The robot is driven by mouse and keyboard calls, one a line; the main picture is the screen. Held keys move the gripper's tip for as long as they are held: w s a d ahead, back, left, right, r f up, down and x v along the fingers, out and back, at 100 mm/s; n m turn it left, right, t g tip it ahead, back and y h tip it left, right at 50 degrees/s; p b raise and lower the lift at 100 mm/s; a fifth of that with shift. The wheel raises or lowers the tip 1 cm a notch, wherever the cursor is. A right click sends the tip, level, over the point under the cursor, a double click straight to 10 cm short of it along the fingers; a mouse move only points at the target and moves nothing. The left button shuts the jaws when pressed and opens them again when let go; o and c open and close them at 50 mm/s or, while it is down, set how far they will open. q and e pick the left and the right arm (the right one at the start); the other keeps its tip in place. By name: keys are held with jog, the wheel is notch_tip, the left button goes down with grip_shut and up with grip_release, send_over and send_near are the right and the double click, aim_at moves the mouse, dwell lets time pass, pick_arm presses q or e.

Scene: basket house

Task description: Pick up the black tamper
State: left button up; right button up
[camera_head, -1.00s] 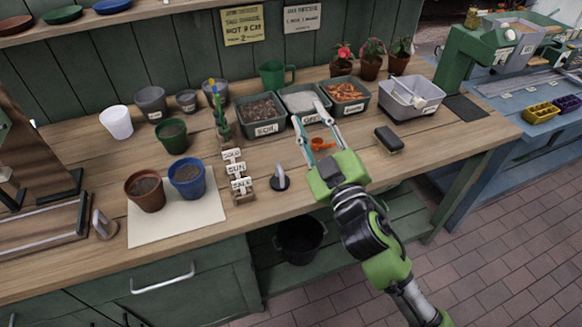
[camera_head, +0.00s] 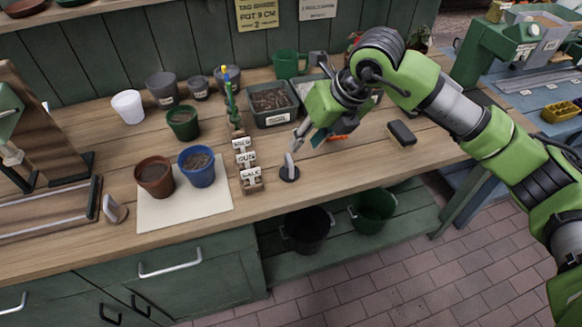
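The black tamper (camera_head: 289,173) stands upright on the wooden bench, near its front edge. It has a round black base and a grey metal handle on top. My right gripper (camera_head: 305,146) points down just above and to the right of the tamper. Its fingers look spread, with nothing seen between them. One fingertip is close to the top of the handle in the picture; I cannot tell if they touch. My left gripper is out of view.
Small label blocks (camera_head: 249,174) stand just left of the tamper. A blue pot (camera_head: 198,175) and a brown pot (camera_head: 154,179) stand on a pale sheet (camera_head: 190,212). A soil bin (camera_head: 272,120) is behind. A black brush (camera_head: 401,133) lies to the right. Bare bench lies between.

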aim_at(292, 162)
jog(key=shift+h, duration=0.3)
jog(key=p+x, duration=0.1)
jog(key=x, duration=0.2)
jog(key=p+x, duration=0.1)
jog(key=x, duration=0.2)
jog(key=p+x, duration=0.1)
jog(key=x, duration=0.2)
jog(key=shift+w+d, duration=0.3)
jog(key=p+x, duration=0.1)
jog(key=x, duration=0.2)
jog(key=shift+w+a+f, duration=0.1)
jog(key=shift+a+f, duration=0.05)
jog(key=shift+f, duration=0.15)
jog(key=shift+w+a+f+p, duration=0.1)
jog(key=shift+w+f+p, duration=0.05)
jog(key=shift+f+p, duration=0.2)
grip_shut()
